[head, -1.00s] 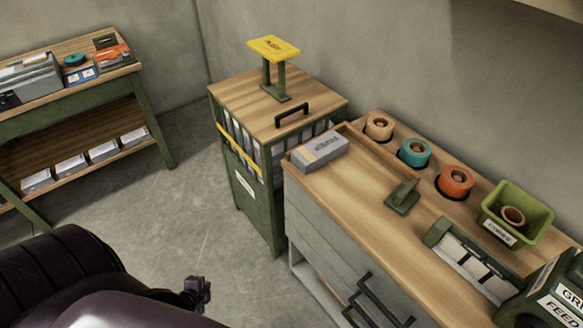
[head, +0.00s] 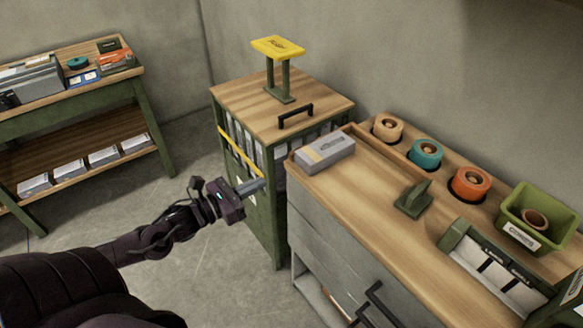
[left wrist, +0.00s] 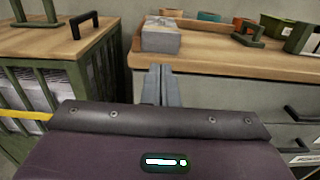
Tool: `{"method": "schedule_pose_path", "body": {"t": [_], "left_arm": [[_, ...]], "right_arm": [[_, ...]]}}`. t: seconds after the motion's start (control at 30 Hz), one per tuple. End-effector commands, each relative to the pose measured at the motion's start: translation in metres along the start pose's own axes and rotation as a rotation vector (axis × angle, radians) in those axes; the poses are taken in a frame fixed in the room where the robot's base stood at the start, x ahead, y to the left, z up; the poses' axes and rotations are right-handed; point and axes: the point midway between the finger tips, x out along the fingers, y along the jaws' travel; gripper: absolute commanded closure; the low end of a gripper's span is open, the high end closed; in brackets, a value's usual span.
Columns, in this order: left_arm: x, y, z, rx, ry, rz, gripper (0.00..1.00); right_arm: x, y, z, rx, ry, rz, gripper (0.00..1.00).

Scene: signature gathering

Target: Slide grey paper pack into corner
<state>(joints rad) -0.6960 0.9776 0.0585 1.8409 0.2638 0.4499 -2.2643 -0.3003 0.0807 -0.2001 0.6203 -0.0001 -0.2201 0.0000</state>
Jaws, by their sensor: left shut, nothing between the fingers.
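The grey paper pack (head: 325,151) lies flat on the wooden worktop (head: 345,195), near its far left end, with a pale yellow band across it. Low wooden edging runs along the left end and the back of the worktop there. The pack also shows in the left wrist view (left wrist: 161,36), just beyond and above the fingers. My left gripper (head: 262,185) is shut and empty. It is in the air left of the worktop's end and below its top, apart from the pack. In the left wrist view its fingers (left wrist: 160,85) are together. My right gripper is not in view.
A green cabinet (head: 255,103) with a black handle and a yellow-topped stand (head: 278,48) is close behind my left gripper.

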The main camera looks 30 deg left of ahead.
Motion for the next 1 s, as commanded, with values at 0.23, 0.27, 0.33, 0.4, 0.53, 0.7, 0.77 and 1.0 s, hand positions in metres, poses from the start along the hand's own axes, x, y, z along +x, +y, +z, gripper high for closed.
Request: {"method": "schedule_pose_path", "body": {"t": [0.23, 0.27, 0.33, 0.4, 0.53, 0.7, 0.77, 1.0], "left_arm": [[0.037, 0.002, 0.001, -0.002, -0.004, 0.004, 1.00], [0.042, 0.002, 0.001, -0.001, -0.004, 0.004, 1.00], [0.052, 0.001, 0.001, -0.002, -0.004, 0.003, 1.00], [0.062, 0.002, 0.001, -0.003, -0.004, 0.005, 1.00], [0.081, 0.002, 0.001, -0.004, -0.002, 0.005, 1.00], [0.100, 0.002, 0.001, -0.004, -0.001, 0.005, 1.00], [0.105, 0.001, 0.000, -0.005, 0.000, 0.004, 1.00], [0.112, 0.001, -0.001, -0.003, 0.002, 0.003, 1.00]], "right_arm": [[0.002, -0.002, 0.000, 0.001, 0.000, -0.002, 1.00], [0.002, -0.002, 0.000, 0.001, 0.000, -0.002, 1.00], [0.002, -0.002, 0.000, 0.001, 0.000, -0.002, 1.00], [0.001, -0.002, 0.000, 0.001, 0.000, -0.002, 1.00], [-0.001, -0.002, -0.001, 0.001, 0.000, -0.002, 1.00], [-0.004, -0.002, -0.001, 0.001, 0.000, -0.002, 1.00], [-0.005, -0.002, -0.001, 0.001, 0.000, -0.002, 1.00], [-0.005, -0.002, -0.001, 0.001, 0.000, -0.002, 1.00]]}}
